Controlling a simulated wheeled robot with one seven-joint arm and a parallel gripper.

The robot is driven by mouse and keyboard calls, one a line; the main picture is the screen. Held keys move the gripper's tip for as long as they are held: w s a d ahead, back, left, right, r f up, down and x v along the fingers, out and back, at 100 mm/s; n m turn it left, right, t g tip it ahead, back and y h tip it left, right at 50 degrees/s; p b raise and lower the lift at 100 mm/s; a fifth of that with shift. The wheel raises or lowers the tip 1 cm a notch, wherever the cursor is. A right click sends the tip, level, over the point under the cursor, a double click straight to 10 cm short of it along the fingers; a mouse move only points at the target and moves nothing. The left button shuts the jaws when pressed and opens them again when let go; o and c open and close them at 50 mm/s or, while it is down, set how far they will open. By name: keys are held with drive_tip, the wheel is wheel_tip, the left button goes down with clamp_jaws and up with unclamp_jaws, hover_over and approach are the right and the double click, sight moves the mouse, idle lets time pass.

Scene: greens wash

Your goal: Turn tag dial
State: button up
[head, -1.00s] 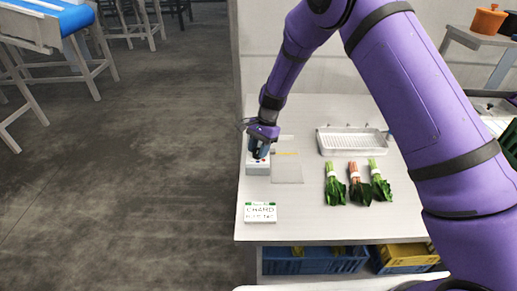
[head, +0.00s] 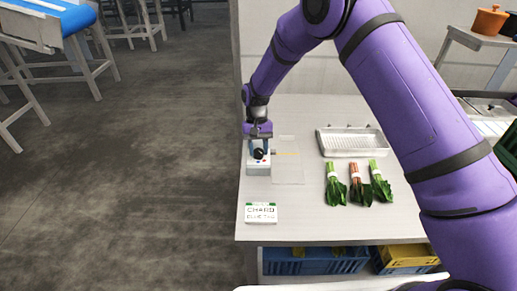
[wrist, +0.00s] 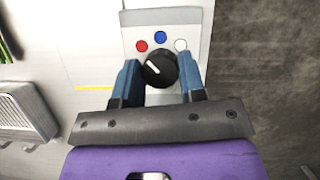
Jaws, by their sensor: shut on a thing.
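The tag dial is a round black knob (wrist: 160,68) with a white pointer mark on a pale box (head: 256,169). Red (wrist: 142,46), blue (wrist: 159,37) and white (wrist: 181,44) dots sit in an arc beside it. In the wrist view the pointer mark lies on the knob's left part, angled up-left, on the red dot's side. My gripper (head: 259,149) is at the box, its blue fingers on either side of the knob and shut on it. The knob also shows as a dark round shape in the head view (head: 259,154).
A clear sheet or plate (head: 289,172) lies right of the box. A white sign reading CHARD (head: 261,213) stands near the table's front edge. Several bundled greens (head: 358,185) and a white tray (head: 352,142) are to the right. Blue and yellow crates (head: 318,260) sit below.

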drive_tip(key=shift+n, duration=0.5)
drive_tip(key=o, duration=0.9)
drive_tip(key=shift+r, duration=0.1)
drive_tip(key=v, duration=1)
drive_tip(key=shift+w+a+r, duration=0.1)
drive_tip(key=shift+a+r, duration=0.15)
drive_tip(key=shift+r, duration=0.1)
